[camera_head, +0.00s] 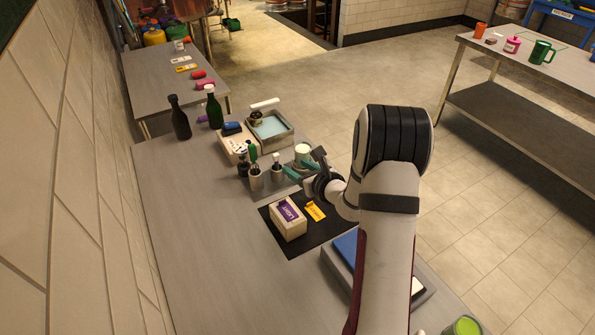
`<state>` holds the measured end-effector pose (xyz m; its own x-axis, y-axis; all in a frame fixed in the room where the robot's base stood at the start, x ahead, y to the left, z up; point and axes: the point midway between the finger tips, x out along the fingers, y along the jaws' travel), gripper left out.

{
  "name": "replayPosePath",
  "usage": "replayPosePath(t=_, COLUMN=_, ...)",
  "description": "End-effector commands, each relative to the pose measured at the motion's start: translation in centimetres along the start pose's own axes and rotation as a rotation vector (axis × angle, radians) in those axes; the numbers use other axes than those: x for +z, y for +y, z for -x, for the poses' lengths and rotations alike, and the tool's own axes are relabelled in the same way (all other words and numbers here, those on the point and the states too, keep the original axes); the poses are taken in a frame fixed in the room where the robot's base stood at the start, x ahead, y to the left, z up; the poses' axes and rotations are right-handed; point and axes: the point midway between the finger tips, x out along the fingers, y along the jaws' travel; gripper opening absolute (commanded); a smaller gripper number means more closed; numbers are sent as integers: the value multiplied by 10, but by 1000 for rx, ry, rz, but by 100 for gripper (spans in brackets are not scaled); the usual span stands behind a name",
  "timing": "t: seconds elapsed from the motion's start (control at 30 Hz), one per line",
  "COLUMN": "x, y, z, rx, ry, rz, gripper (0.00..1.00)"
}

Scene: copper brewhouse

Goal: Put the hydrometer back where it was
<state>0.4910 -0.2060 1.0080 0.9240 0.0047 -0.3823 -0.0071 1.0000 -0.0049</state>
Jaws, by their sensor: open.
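My gripper (304,165) is open, with its teal fingers low over the grey tray (262,193) on the workbench. I see nothing between its fingers. I cannot tell for sure which thing is the hydrometer. Several small upright holders or bottles stand on the tray left of my gripper. One light holder (256,179) has a green-topped thing rising above it. Another holder (277,173) has a pale-topped thing in it and stands nearest the left finger. A white-rimmed cup (302,151) stands just behind my gripper, partly hidden by it.
A black mat (290,249) in front holds a box with a purple label (288,221) and a yellow card (315,211). Behind are a metal basin (287,134), a white box (233,148) and two dark bottles (179,117). The bench's left side is bare.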

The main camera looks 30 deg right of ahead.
Motion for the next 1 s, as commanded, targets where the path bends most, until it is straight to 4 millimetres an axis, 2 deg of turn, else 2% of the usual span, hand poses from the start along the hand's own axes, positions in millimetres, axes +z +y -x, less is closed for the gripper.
replayPosePath(t=0.17, x=2, y=3, z=5, rx=9, ry=-2, rz=9, gripper=54)
replayPosePath(t=0.23, x=19, y=27, z=8, rx=79, ry=-18, rz=73, gripper=54)
replayPosePath(t=0.27, x=31, y=46, z=13, rx=136, ry=-30, rz=126, gripper=54)
replayPosePath(t=0.3, x=50, y=83, z=23, rx=242, ry=-51, rz=226, gripper=54)
replayPosePath(t=0.37, x=74, y=153, z=54, rx=447, ry=-84, rz=426, gripper=54)
replayPosePath(t=0.4, x=81, y=202, z=85, rx=603, ry=-102, rz=586, gripper=54)
replayPosePath(t=0.43, x=81, y=235, z=114, rx=722, ry=-110, rz=715, gripper=54)
replayPosePath(t=0.47, x=74, y=265, z=145, rx=843, ry=-114, rz=850, gripper=54)
replayPosePath(t=0.5, x=59, y=295, z=191, rx=1000, ry=-110, rz=1045, gripper=54)
replayPosePath(t=0.53, x=44, y=308, z=224, rx=1107, ry=-98, rz=1188, gripper=54)
replayPosePath(t=0.6, x=6, y=312, z=287, rx=1304, ry=-46, rz=1503, gripper=54)
replayPosePath(t=0.7, x=-33, y=284, z=340, rx=1464, ry=58, rz=1859, gripper=54)
replayPosePath(t=0.83, x=-52, y=250, z=365, rx=1529, ry=165, rz=2108, gripper=54)
replayPosePath(t=1.0, x=-54, y=242, z=369, rx=1538, ry=194, rz=2154, gripper=54)
